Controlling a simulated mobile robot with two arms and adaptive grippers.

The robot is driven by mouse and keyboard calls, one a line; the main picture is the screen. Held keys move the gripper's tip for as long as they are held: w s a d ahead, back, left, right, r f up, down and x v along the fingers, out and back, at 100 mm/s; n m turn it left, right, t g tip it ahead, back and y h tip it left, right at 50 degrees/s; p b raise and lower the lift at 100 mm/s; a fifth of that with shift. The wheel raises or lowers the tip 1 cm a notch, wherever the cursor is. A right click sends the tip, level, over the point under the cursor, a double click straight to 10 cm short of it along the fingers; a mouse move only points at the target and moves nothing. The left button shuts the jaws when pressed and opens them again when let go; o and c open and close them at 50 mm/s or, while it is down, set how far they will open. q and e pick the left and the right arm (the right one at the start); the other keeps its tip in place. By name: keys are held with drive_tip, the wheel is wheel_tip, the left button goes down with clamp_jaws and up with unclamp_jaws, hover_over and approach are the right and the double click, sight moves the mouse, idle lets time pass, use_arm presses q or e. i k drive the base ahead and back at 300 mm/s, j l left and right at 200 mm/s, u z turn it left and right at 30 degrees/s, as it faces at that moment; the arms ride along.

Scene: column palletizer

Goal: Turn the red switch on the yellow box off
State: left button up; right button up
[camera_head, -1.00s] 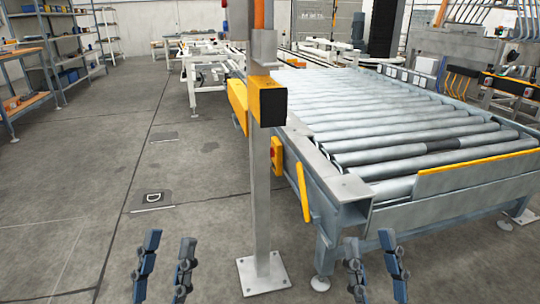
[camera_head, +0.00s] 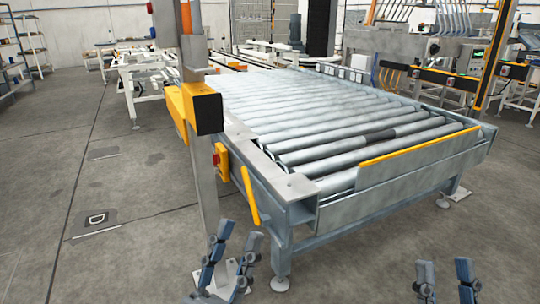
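A small yellow box (camera_head: 223,165) is mounted low on the near left side of the roller conveyor, just right of a grey post. A red switch (camera_head: 216,159) sits on the box's left-facing side, and its exact setting is too small to tell. My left gripper (camera_head: 239,232) is open and empty. In the picture it is below the yellow box, overlapping the foot of the post, and apart from the box. My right gripper (camera_head: 444,267) is open and empty at the bottom right, away from the box.
The grey post (camera_head: 206,190) with a yellow and black sensor head (camera_head: 200,108) stands close left of the box. A yellow handle (camera_head: 250,195) hangs right of it on the roller conveyor (camera_head: 365,150). Floor at left is free.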

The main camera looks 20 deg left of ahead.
sight(216, 157)
drive_tip(key=i+j+z, duration=0.1)
drive_tip(key=j+z, duration=0.35)
drive_tip(key=j, duration=0.3)
drive_tip(key=j+z, duration=0.45)
drive_tip(key=j, duration=0.3)
drive_tip(key=k+j+z, duration=0.15)
drive_tip(key=j+z, duration=0.35)
drive_tip(key=j, duration=1.3)
drive_tip(key=k+j, duration=0.15)
drive_tip(key=j, duration=0.85)
drive_tip(key=i, duration=0.15)
drive_tip(key=z, duration=0.05)
